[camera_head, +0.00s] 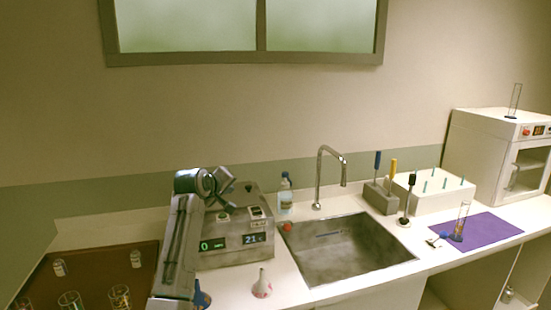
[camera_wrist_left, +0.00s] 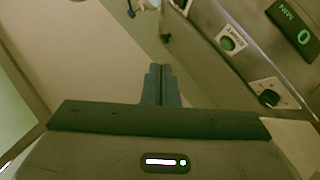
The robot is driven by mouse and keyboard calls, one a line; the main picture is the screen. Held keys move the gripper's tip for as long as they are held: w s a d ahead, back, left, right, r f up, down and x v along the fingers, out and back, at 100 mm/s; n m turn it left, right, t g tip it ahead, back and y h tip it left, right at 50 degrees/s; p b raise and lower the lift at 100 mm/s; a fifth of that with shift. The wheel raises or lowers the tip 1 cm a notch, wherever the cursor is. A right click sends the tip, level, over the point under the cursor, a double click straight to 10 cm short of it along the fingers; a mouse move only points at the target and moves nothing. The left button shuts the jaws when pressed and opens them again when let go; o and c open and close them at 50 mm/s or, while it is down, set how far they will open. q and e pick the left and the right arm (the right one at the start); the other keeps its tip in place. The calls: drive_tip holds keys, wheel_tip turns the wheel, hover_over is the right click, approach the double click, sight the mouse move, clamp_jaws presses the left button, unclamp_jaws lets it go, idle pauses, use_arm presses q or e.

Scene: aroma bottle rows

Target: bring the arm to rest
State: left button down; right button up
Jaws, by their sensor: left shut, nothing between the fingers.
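My left arm (camera_head: 178,245) comes up from the bottom left of the head view and folds over at the top. Its gripper shows best in the left wrist view (camera_wrist_left: 161,84), where the two dark fingers are together with nothing between them. In the head view the arm's upper end is in front of the left part of a grey machine with green and blue number displays (camera_head: 236,238). The same machine shows at the upper right of the left wrist view (camera_wrist_left: 270,45). My right gripper is not in view.
A brown tray (camera_head: 100,268) with several glass vessels lies at the lower left. A sink (camera_head: 345,262) with a tall tap (camera_head: 320,175) is to the right. A purple mat (camera_head: 490,230) lies farther right.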

use_arm(q)
drive_tip(key=s+a+f+m+g+y, duration=0.15)
drive_tip(key=s+a+f, duration=0.25)
drive_tip(key=s+f, duration=0.9)
drive_tip(key=s+a+f+m+g+y, duration=0.1)
drive_tip(key=s+a+f+m+g, duration=0.2)
drive_tip(key=s+f, duration=1)
drive_tip(key=s+a+f+m+g+y, duration=0.1)
drive_tip(key=s+a+f, duration=0.1)
drive_tip(key=s, duration=0.9)
drive_tip(key=s+a+f+m+g, duration=0.1)
drive_tip(key=s+a+f+m, duration=0.1)
drive_tip(key=s, duration=0.9)
drive_tip(key=s+a+f+m+g+y, duration=0.1)
drive_tip(key=s+a+f+g, duration=0.15)
drive_tip(key=s, duration=0.85)
wheel_tip(320, 180, down, 34)
drive_tip(key=a+b, duration=0.2)
drive_tip(key=s+a+f+g+b, duration=0.1)
drive_tip(key=s+f, duration=1.7)
drive_tip(key=f, duration=0.1)
drive_tip(key=shift+n+g, duration=0.3)
drive_tip(key=shift+n, duration=0.05)
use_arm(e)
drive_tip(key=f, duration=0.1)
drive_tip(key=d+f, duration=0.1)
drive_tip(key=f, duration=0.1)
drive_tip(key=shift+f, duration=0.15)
